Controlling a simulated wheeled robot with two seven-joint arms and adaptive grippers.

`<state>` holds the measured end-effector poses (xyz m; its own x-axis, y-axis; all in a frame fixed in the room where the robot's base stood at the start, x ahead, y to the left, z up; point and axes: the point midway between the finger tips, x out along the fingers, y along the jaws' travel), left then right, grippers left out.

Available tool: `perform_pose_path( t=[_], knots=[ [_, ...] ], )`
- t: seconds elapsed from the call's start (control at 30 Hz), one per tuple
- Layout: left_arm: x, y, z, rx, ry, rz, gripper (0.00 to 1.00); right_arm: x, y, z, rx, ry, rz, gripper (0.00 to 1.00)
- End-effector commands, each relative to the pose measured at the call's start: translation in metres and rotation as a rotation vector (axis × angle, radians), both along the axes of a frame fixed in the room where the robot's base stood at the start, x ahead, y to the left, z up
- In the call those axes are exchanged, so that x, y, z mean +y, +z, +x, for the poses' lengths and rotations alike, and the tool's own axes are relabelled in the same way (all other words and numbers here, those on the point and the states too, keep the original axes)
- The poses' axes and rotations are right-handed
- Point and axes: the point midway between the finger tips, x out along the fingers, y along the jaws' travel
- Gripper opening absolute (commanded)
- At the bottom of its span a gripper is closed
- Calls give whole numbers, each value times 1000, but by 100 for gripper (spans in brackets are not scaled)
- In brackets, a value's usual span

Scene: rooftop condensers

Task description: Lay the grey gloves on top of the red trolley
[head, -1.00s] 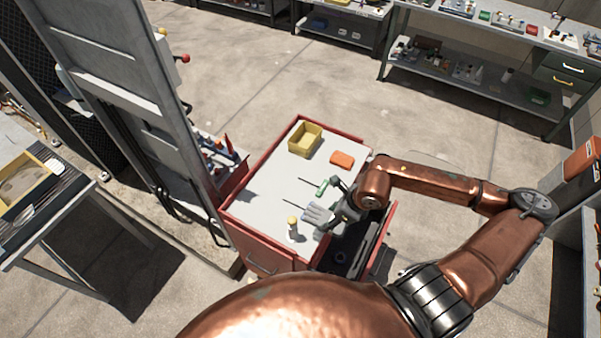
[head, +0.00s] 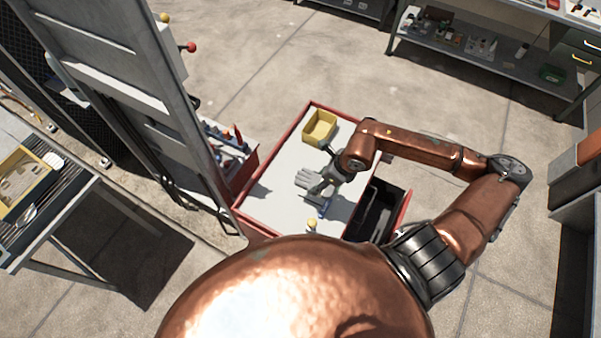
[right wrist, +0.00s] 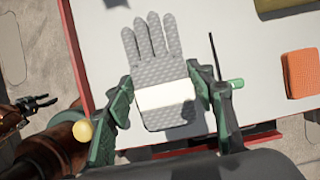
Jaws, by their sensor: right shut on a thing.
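The grey gloves (head: 308,180) are between the fingers of my right gripper (head: 326,184), over the white top of the red trolley (head: 268,208). In the right wrist view the gloves (right wrist: 152,58) show spread fingers and a white band (right wrist: 165,95). My right gripper's green and dark fingers (right wrist: 160,86) are shut on the gloves at either side of the band. I cannot tell whether the gloves touch the top. My left gripper (right wrist: 38,104) shows small and dark at the left of the right wrist view; its opening is unclear.
A yellow bin (head: 320,127) stands at the trolley's far end. An orange block (right wrist: 301,73) and a green-handled tool (right wrist: 235,84) lie on the top. A yellow-capped bottle (head: 311,224) is at the near end. An open drawer (head: 378,207) juts out right. A tall grey cabinet (head: 125,85) stands left.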

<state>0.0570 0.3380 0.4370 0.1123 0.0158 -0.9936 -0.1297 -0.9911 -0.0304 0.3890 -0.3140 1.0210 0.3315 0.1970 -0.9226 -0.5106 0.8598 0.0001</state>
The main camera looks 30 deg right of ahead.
Motion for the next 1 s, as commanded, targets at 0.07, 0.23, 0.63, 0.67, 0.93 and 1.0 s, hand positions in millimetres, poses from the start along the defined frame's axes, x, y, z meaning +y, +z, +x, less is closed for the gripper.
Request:
perform_pose_path(
  t=[0.07,0.23,0.63,0.67,0.93,1.0],
  knots=[
    [1,6,-18,21,5,1,40,7,-5,19,-2,-6,6,25],
    [2,15,-37,45,9,3,40,16,-23,56,-1,-10,4,25],
    [1,27,5,-9,0,0,40,30,-79,100,0,-4,0,25],
    [1,27,5,-9,0,0,40,30,-80,101,0,-4,0,25],
    [2,38,-8,8,3,2,40,33,-110,105,2,-5,0,25],
    [2,39,-13,13,4,2,40,33,-115,106,1,-5,1,25]
  ],
)
